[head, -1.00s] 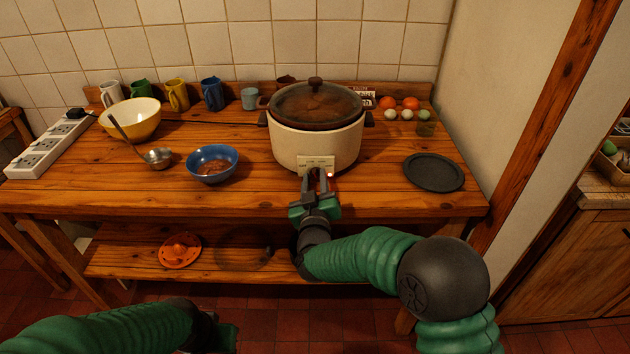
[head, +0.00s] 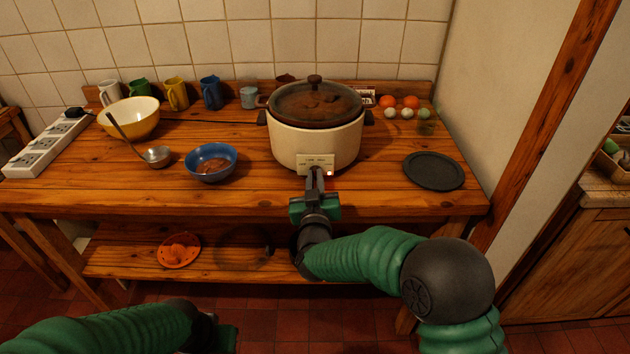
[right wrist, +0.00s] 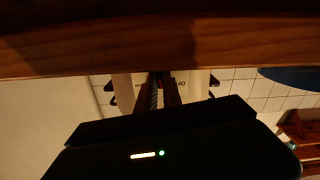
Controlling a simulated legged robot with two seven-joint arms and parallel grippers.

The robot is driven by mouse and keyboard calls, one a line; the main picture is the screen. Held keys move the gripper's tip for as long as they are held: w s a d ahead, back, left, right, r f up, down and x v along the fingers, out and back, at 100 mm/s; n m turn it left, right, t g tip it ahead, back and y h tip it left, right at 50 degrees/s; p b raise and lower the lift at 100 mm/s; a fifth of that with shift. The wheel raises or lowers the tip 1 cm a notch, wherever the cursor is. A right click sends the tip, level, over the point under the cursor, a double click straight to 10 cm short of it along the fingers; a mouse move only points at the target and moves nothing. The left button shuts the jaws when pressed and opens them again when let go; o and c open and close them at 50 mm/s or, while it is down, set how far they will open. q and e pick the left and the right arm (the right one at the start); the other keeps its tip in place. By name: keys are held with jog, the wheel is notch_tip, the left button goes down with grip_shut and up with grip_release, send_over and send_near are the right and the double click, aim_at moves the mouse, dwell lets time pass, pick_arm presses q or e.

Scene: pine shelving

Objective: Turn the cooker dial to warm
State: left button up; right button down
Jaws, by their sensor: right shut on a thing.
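The cream cooker (head: 300,145) with a dark lid (head: 315,100) stands at the back middle of the wooden table. Its pale control panel (head: 315,160) faces me, with a small bright light at its lower right. My right gripper (head: 316,176) is at the panel's lower edge, its fingers close together on the dial, which they hide. The panel's lettering is too small to read. In the right wrist view the fingers (right wrist: 162,88) reach to the cooker's front (right wrist: 130,92). My left gripper (head: 225,335) is low at the bottom left, dark and partly hidden, away from the table.
A blue bowl (head: 212,163), a ladle (head: 157,157) and a yellow bowl (head: 130,118) are left of the cooker. A dark round plate (head: 434,171) lies to the right. Mugs, eggs and oranges stand at the back. A power strip (head: 45,146) is at far left.

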jog(key=m+b, duration=0.1)
jog(key=m, duration=0.2)
jog(key=shift+f+m+b, duration=0.2)
jog(key=shift+m+b, duration=0.1)
jog(key=shift+b, duration=0.05)
jog(key=m+b, duration=0.2)
jog(key=m, duration=0.1)
jog(key=shift+d+f+m, duration=0.1)
jog(key=shift+d+m, duration=0.05)
jog(key=shift+m, duration=0.15)
jog(key=m+b, duration=0.2)
jog(key=m, duration=0.1)
jog(key=shift+m, duration=0.3)
jog(key=shift+d+m+b, duration=0.1)
jog(key=shift+m+b, duration=1.05)
jog(key=shift+m, duration=0.35)
jog(key=shift+f, duration=0.1)
jog(key=c, duration=1.7)
grip_release()
jog(key=shift+o, duration=1)
jog(key=shift+r, duration=0.2)
